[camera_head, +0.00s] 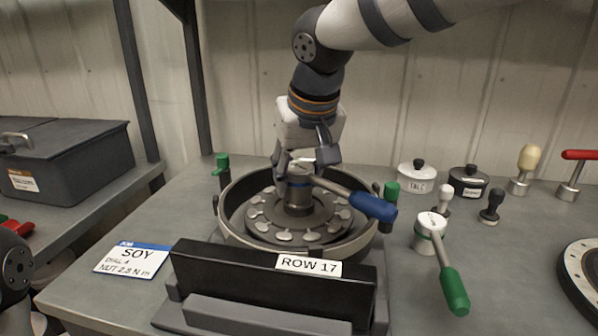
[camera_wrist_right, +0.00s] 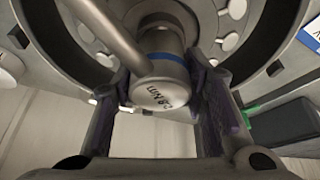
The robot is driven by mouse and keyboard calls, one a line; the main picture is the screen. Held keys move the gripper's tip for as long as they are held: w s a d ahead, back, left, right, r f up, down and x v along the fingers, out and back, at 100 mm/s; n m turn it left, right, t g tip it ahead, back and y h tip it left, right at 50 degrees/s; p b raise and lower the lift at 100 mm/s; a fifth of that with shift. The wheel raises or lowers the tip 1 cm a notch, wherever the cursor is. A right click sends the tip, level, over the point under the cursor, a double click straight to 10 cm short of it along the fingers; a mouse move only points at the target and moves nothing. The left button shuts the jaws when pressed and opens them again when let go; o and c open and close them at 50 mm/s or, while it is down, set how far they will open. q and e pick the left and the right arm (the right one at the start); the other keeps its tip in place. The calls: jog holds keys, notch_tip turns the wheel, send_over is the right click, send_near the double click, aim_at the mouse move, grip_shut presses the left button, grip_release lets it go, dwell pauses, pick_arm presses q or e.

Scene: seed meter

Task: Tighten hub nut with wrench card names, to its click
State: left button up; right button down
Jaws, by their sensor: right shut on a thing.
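The blue-handled wrench (camera_head: 371,206) has its head over the hub in the middle of the seed meter (camera_head: 233,231), with its handle sloping out to the right. My right gripper (camera_head: 301,166) points down and is shut on the wrench head. In the right wrist view, its fingers (camera_wrist_right: 166,98) sit either side of the head, whose cap (camera_wrist_right: 160,94) carries an upside-down marking that looks like 2.8 Nm. The hub nut is hidden under the head. The card (camera_head: 133,260) reads SOY and NUT 2.8 N m. A green-handled wrench (camera_head: 453,285) stands on the bench at right.
A black block labelled ROW 17 (camera_head: 215,266) stands in front of the meter. Green knobs (camera_head: 391,191) flank the housing. A TALC pot (camera_head: 417,178), a dark pot (camera_head: 469,181) and a red-handled tool (camera_head: 578,156) stand behind at right. A grey case (camera_head: 70,160) is at left.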

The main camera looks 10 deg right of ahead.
aim_at(296, 162)
jog(key=c, duration=0.9)
grip_release()
jog(key=shift+o, duration=0.4)
jog(key=shift+f, duration=0.1)
jog(key=o, duration=0.4)
jog(key=shift+r, duration=3.05)
